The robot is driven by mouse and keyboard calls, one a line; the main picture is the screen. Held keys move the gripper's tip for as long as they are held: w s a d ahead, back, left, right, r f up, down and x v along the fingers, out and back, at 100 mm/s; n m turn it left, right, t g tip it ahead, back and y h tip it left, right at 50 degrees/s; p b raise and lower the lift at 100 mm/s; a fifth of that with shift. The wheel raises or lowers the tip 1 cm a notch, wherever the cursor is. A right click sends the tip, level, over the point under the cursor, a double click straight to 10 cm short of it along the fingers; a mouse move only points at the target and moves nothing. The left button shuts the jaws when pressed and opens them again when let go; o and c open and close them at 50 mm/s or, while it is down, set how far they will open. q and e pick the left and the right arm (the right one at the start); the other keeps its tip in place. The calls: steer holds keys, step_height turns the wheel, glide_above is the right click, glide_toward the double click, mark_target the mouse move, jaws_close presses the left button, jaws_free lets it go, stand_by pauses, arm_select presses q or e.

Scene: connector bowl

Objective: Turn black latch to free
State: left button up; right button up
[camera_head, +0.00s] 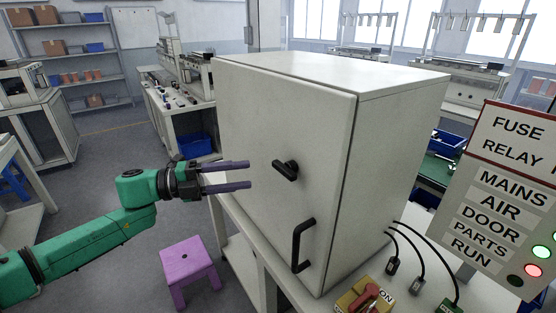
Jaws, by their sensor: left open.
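The black latch (286,171) is a short dark handle on the door of a large off-white cabinet (400,150). It lies at a slant, its lower end to the right. A black bar handle (302,246) is fixed upright lower on the same door. The door looks shut. My left gripper (248,175), on a green arm, is left of the latch with its two purple fingers pointing right. It is open with nothing between the fingers, and a gap shows between fingertips and latch. My right gripper is out of view.
A labelled panel (518,190) with green and red lamps stands at the right. A red rotary switch (368,299) on a yellow base and black cables (411,232) are by the cabinet's foot. A purple stool (189,268) stands below my left arm.

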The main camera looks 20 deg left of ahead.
mark_target(279, 171)
arm_select(q)
steer(key=p+x, duration=0.3)
steer(key=x, duration=0.5)
steer(key=shift+w+r+p, duration=0.2)
steer(key=shift+w+p, duration=0.05)
steer(key=shift+p, duration=0.1)
steer(key=shift+d+f, duration=0.2)
steer(key=shift+d, duration=0.25)
steer(key=shift+w+a+f, duration=0.1)
steer(key=shift+w+a, duration=0.05)
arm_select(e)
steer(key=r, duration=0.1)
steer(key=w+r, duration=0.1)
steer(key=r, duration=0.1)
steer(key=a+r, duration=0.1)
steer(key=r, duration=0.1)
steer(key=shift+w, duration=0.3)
arm_select(q)
jaws_close()
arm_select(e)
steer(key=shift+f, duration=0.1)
